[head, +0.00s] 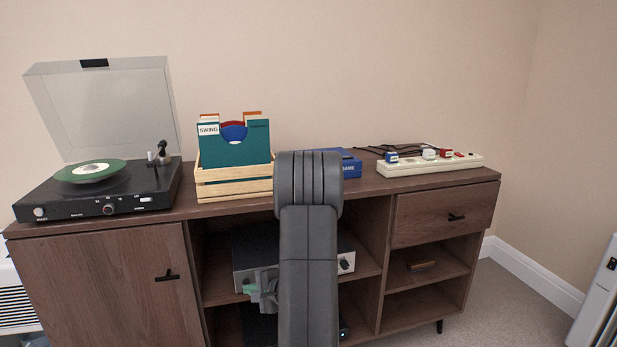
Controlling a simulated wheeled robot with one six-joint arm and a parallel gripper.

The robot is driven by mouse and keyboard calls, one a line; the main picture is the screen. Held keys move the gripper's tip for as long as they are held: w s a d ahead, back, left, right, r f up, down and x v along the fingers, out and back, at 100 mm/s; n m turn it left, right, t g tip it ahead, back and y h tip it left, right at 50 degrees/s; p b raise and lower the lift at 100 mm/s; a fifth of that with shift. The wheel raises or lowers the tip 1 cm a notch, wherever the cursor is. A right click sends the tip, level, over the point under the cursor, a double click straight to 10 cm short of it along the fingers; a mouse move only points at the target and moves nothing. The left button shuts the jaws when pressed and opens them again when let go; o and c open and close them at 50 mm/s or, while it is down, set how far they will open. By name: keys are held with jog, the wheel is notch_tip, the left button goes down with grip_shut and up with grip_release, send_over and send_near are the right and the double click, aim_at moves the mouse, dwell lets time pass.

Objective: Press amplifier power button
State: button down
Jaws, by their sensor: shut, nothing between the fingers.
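A silver-fronted box with a dark top, which looks like the amplifier (243,278), sits on the middle shelf of the cabinet. A knob (346,264) shows at the right end of its front. My arm hides the middle of that front, and I cannot make out a power button. My gripper (251,289) is at the lower left of the box's front, partly hidden by my arm. It looks shut and empty, with a greenish part at its tip. I cannot tell whether it touches the box.
A dark device (257,328) sits on the shelf below. The cabinet top (222,208) carries a record player (125,190) with its lid up, a wooden record crate (232,183), a blue box (351,167) and a power strip (460,162). A drawer (425,216) is closed at right.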

jog(key=s+d+b, duration=0.1)
jog(key=s+b, duration=0.2)
jog(key=s, duration=0.2)
jog(key=shift+s+d, duration=0.3)
jog(key=shift+s, duration=0.1)
dwell(1.3)
